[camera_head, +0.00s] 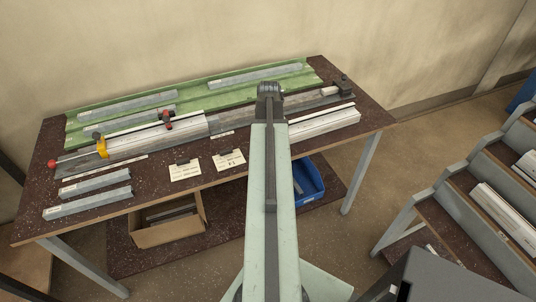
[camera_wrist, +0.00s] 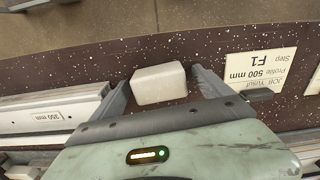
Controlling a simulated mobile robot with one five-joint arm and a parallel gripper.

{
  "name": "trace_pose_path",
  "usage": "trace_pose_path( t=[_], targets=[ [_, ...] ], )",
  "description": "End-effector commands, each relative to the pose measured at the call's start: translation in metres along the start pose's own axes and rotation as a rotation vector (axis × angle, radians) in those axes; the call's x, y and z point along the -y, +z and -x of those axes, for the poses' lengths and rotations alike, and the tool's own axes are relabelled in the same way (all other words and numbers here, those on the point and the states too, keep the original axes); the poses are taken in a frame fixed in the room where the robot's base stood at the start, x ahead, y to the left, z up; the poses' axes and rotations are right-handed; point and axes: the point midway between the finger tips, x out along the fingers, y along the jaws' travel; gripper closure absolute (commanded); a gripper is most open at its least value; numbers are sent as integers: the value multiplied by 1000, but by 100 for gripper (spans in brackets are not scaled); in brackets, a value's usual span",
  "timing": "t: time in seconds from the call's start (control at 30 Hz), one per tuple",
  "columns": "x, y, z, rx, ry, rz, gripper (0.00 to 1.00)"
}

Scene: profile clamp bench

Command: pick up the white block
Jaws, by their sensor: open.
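The white block (camera_wrist: 159,84) lies on the dark speckled bench top (camera_wrist: 225,42) near its edge in the wrist view. My gripper (camera_wrist: 160,92) is open, with one finger to the left of the block and one to the right. The right finger is very close to the block; I cannot tell whether it touches. A small gap shows at the left finger. In the head view my arm covers the spot where the block lies, so the block is hidden there.
A job card (camera_wrist: 260,66) lies right of the block in the wrist view. A profile marked 350 mm (camera_wrist: 50,116) lies to the left. The head view shows the clamp rail (camera_head: 160,137), a green board (camera_head: 215,88), a blue bin (camera_head: 308,181) and a cardboard box (camera_head: 168,232) below.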

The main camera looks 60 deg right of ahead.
Motion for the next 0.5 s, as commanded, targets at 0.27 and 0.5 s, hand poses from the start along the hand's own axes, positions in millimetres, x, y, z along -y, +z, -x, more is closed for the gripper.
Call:
trace_pose_path(
  t=[0.27, 0.5],
  targets=[
    [0, 0, 0, 0, 0, 0, 30],
    [0, 0, 0, 0, 0, 0, 82]
  ],
)
